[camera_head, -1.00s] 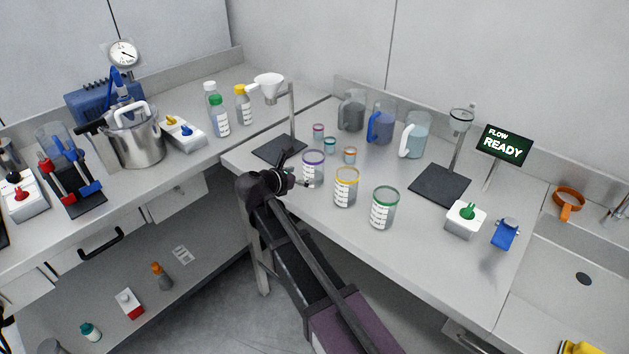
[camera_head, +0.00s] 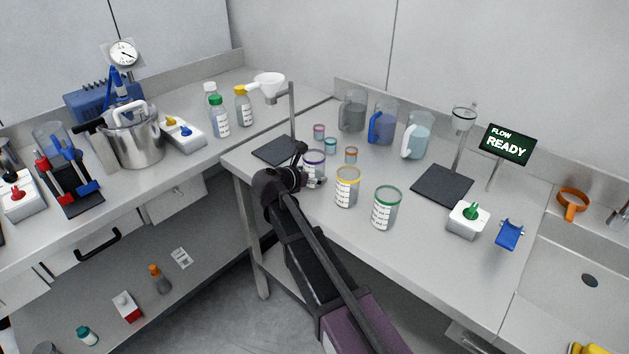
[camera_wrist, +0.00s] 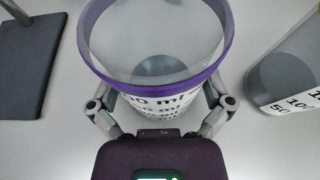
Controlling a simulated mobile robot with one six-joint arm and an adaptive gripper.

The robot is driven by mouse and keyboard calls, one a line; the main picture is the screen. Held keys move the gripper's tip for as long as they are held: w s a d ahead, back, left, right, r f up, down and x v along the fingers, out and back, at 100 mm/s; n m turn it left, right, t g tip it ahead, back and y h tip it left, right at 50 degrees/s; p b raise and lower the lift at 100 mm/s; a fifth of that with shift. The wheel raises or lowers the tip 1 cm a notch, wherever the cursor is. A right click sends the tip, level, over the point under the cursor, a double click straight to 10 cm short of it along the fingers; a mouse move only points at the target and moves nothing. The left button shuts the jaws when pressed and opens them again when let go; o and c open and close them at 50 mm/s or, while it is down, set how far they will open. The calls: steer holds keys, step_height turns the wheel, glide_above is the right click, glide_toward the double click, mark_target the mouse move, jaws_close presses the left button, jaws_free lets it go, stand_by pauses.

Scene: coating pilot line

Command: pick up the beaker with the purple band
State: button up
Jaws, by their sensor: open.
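The clear beaker with the purple band (camera_head: 315,157) stands upright on the bench, near its front left edge. The band is a purple ring around the rim, and the beaker fills the middle of the wrist view (camera_wrist: 155,95). My gripper (camera_head: 307,172) is open at the beaker, low beside its wall. In the wrist view its two fingers (camera_wrist: 157,107) lie on the left and right of the beaker. Their tips are partly hidden by the beaker, and I cannot tell whether they touch it.
A yellow-banded beaker (camera_head: 347,190) and a green-banded beaker (camera_head: 386,210) stand to the right. Small jars, one teal-banded (camera_head: 330,145), stand behind. A funnel stand with a dark base (camera_head: 272,152) is at the back left. Jugs (camera_head: 384,122) line the back.

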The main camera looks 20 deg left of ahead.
steer(key=shift+w+d, duration=0.1)
stand_by(0.4)
steer(key=c, duration=1)
steer(key=shift+o, duration=0.2)
steer(key=shift+r, duration=0.1)
step_height(320, 180, up, 10)
steer(key=p, duration=1)
stand_by(0.6)
